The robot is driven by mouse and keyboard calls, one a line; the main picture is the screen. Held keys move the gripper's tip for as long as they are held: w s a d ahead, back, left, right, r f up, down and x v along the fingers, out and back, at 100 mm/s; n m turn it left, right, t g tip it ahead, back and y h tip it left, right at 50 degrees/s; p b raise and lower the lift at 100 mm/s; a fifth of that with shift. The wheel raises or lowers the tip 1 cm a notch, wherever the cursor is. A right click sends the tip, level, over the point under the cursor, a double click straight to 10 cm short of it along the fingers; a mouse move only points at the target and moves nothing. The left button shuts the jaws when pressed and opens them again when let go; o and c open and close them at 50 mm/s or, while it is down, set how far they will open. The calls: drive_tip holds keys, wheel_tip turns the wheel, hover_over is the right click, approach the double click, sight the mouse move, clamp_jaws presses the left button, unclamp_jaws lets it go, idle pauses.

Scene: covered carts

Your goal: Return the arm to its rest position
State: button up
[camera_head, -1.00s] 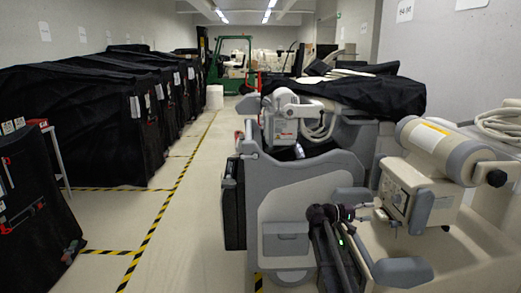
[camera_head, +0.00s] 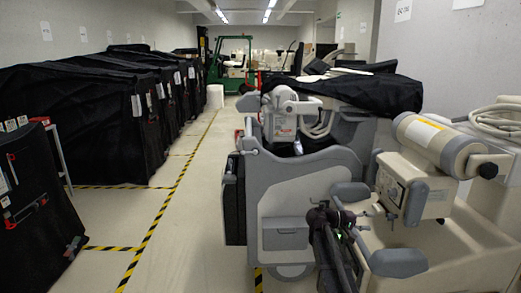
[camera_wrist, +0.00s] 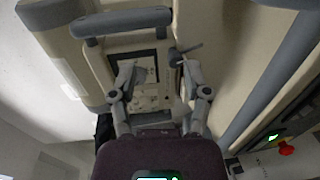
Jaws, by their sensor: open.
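My gripper (camera_head: 366,214) extends from my dark arm low in the head view, in front of a grey and beige medical machine. In the wrist view my gripper (camera_wrist: 158,72) has its two grey fingers spread apart with nothing between them. Beyond the fingers is a beige control box (camera_wrist: 150,95) with a dark panel and a grey handle bar above it. The same box (camera_head: 408,188) shows in the head view, close to the right of my gripper. I cannot tell the exact gap between them.
A large machine with grey side panels (camera_head: 285,200) stands close ahead. A beige cylinder (camera_head: 440,140) lies at right. Black covered carts (camera_head: 90,125) line the left wall. An aisle with yellow-black floor tape (camera_head: 165,205) is clear, leading to a green forklift (camera_head: 212,70).

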drive_tip(key=s+f+y, duration=0.1)
drive_tip(key=s+f, duration=0.1)
drive_tip(key=s+a+f+y+b, duration=0.1)
drive_tip(key=s+f, duration=0.1)
drive_tip(key=f, duration=0.1)
drive_tip(key=s+a+f+y+b, duration=0.1)
drive_tip(key=f, duration=0.2)
drive_tip(key=shift+s+a+f+y, duration=0.15)
drive_tip(key=shift+s+f+y, duration=0.1)
drive_tip(key=shift+s+y, duration=0.15)
drive_tip(key=s+a+f+y+b, duration=0.7)
drive_tip(key=s+a+f+y, duration=0.6)
drive_tip(key=s+a+f, duration=0.45)
wheel_tip(320, 180, up, 29)
drive_tip(key=p, duration=2.8)
drive_tip(key=shift+a+g, duration=0.25)
drive_tip(key=shift+g, duration=0.05)
drive_tip(key=shift+s+f, duration=0.1)
drive_tip(key=shift+f, duration=0.05)
drive_tip(key=shift+c, duration=0.3)
